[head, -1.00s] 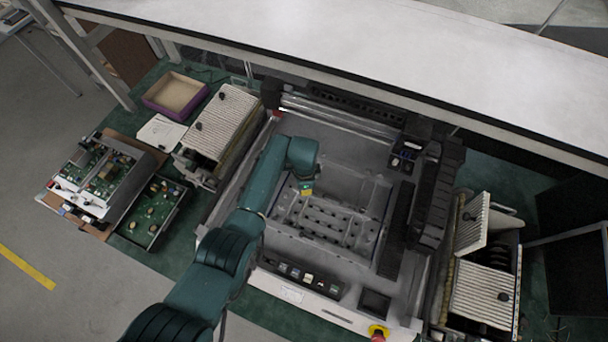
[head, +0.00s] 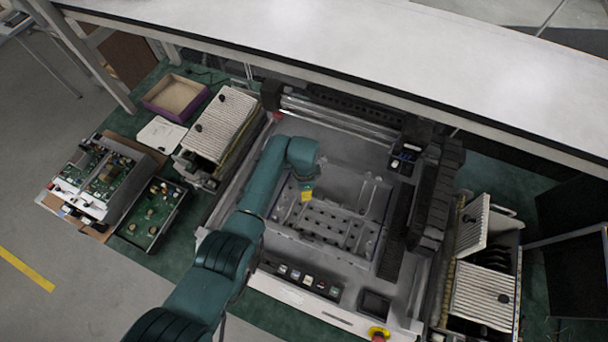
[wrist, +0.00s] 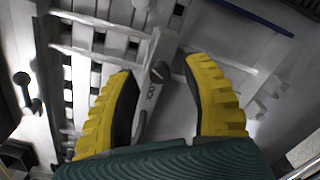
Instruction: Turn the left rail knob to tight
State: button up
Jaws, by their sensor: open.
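A grey rail knob with a rounded end and a short arm (wrist: 160,72) shows in the wrist view, between the fingers of my gripper (wrist: 162,68). Small dark marks are printed beside it. The two yellow ribbed fingers are apart, one on each side of the knob, with no clear contact. In the head view my gripper (head: 306,194) is a small yellow patch above the bed of the machine, and the knob is too small to tell there. A second grey lever with a round end (wrist: 22,80) stands at the left of the wrist view.
A slotted metal plate (head: 335,226) lies under and beside my gripper. Pale rails (wrist: 100,48) cross near the fingers in the wrist view. A dark cable chain (head: 435,195) stands at the right, and a control panel (head: 300,278) runs along the front.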

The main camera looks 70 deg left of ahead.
notch_tip(320, 180, up, 11)
jog(key=shift+d, duration=0.2)
jog(key=shift+r, duration=0.1)
dwell(0.4)
